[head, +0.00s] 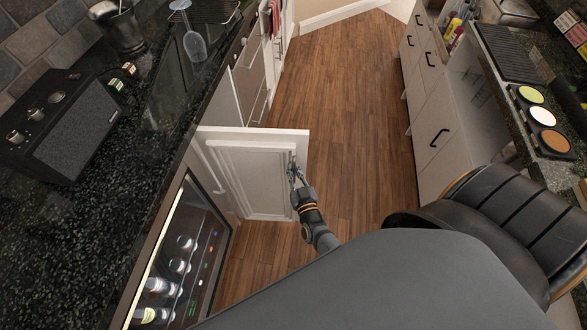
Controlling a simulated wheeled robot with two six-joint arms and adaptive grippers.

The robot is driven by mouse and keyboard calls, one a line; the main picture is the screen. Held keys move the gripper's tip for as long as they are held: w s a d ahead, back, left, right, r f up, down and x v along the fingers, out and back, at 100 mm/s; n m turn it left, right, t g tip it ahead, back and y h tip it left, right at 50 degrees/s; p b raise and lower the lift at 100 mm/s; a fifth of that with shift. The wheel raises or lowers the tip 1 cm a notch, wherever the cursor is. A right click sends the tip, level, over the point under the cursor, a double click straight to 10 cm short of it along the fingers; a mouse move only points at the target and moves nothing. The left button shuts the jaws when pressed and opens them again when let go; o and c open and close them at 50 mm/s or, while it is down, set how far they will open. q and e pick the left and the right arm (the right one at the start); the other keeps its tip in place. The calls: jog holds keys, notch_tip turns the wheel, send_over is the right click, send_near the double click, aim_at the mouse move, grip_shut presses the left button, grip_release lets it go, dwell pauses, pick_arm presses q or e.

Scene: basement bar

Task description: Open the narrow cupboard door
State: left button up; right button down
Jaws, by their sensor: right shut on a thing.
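The narrow cupboard door (252,181) is white with a raised panel and stands swung out from the left counter, over the wooden floor. Its free edge points right. My right gripper (295,176) is at that free edge, shut on the door's handle (292,164), which is small and partly hidden by the fingers. My right arm reaches up to it from the bottom of the view. My left gripper is not in view.
A wine cooler (186,262) with bottles is set under the dark left counter (60,205), nearer than the door. The floor (345,90) between the counters is clear.

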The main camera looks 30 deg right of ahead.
jog(key=shift+s, duration=0.15)
jog(key=c, duration=1.4)
grip_release()
jog(key=shift+d, duration=0.1)
jog(key=shift+c, duration=0.2)
jog(key=shift+s, duration=0.3)
jog(key=s+a, duration=0.2)
jog(key=s, duration=0.9)
jog(key=shift+a, duration=0.25)
jog(key=shift+s+f, duration=0.1)
